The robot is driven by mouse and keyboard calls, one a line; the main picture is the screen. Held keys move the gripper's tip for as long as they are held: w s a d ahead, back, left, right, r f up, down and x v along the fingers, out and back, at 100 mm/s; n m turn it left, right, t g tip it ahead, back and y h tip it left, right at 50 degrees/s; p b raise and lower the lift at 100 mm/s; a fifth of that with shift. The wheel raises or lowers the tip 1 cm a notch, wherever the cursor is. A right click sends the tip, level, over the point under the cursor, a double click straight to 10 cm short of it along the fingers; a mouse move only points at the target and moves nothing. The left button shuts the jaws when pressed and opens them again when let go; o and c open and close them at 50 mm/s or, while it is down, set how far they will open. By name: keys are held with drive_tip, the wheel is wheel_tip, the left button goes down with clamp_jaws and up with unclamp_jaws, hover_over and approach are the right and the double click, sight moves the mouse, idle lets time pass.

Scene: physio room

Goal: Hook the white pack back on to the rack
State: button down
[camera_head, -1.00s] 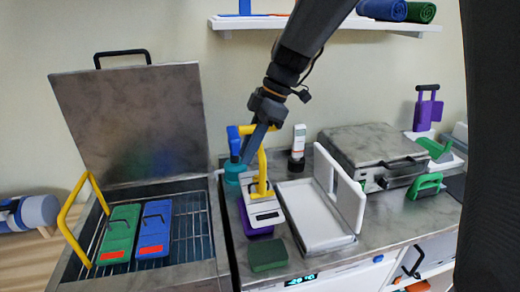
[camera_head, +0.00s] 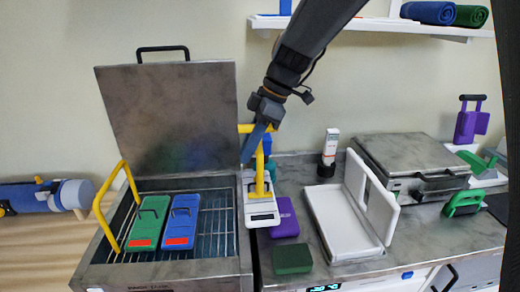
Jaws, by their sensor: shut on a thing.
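The white pack (camera_head: 262,214) with a dark label hangs upright-looking beside the right rim of the open steel tank. My gripper (camera_head: 247,155) is above it, shut on a yellow hooked tool (camera_head: 260,166) whose lower end reaches the pack's top. I cannot tell exactly how the hook meets the pack's loop. The wire rack (camera_head: 215,228) sits in the tank, with a yellow handle (camera_head: 117,207) at its left. A green pack (camera_head: 149,224) and a blue pack (camera_head: 181,222) with red labels stand on the rack's left part. The right part of the rack is bare.
The raised tank lid (camera_head: 170,120) stands behind the rack. A white tray (camera_head: 341,225) and a steel unit (camera_head: 415,165) stand further right.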

drive_tip(key=a+b, duration=0.1)
drive_tip(key=a, duration=1.2)
drive_tip(key=shift+a, duration=0.35)
idle(0.4)
drive_tip(key=shift+f, duration=0.1)
